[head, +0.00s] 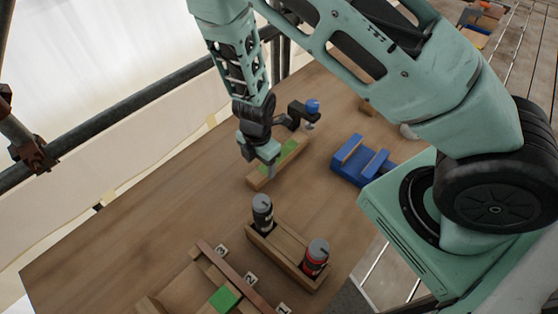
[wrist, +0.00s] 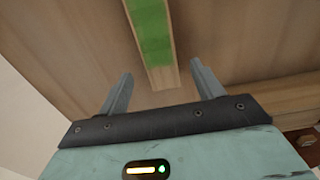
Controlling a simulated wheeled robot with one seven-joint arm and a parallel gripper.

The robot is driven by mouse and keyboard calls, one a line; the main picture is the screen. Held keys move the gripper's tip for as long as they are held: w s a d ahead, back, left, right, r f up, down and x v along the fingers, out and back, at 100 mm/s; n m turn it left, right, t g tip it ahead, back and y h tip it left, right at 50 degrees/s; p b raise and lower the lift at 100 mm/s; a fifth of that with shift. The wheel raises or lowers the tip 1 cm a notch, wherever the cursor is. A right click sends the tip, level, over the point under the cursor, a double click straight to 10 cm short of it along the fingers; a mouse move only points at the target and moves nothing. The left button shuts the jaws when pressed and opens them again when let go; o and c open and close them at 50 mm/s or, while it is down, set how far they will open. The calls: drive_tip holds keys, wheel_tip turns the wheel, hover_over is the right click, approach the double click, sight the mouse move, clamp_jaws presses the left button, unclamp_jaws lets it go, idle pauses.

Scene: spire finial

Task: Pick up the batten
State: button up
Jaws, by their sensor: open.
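The batten (head: 290,150) is a light wooden bar with a green middle section. It lies on the brown wooden table in the head view, left of a blue slotted block. My gripper (head: 270,170) is pointed down over the batten's near end, and part of the batten is hidden behind it. In the wrist view, the batten (wrist: 155,45) runs down from the top edge, and its bare wood end sits between my two spread fingers. My gripper (wrist: 161,74) is open and empty. I cannot tell the exact height of the fingertips over the batten.
The blue block (head: 360,160) stands right of the batten. A wooden holder (head: 270,253) with a black can (head: 262,212) and a red can (head: 316,257) stands nearer. A numbered rack with a green block (head: 224,299) is at the bottom. The table's left side is clear.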

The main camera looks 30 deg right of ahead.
sight(262, 170)
drive_tip(key=f, duration=0.1)
drive_tip(key=f+b, duration=0.1)
drive_tip(key=f, duration=0.2)
drive_tip(key=shift+d+f+b, duration=0.25)
drive_tip(key=shift+d+b, duration=0.05)
drive_tip(key=c, duration=1.3)
drive_tip(key=shift+o, duration=0.2)
drive_tip(key=shift+r, duration=0.1)
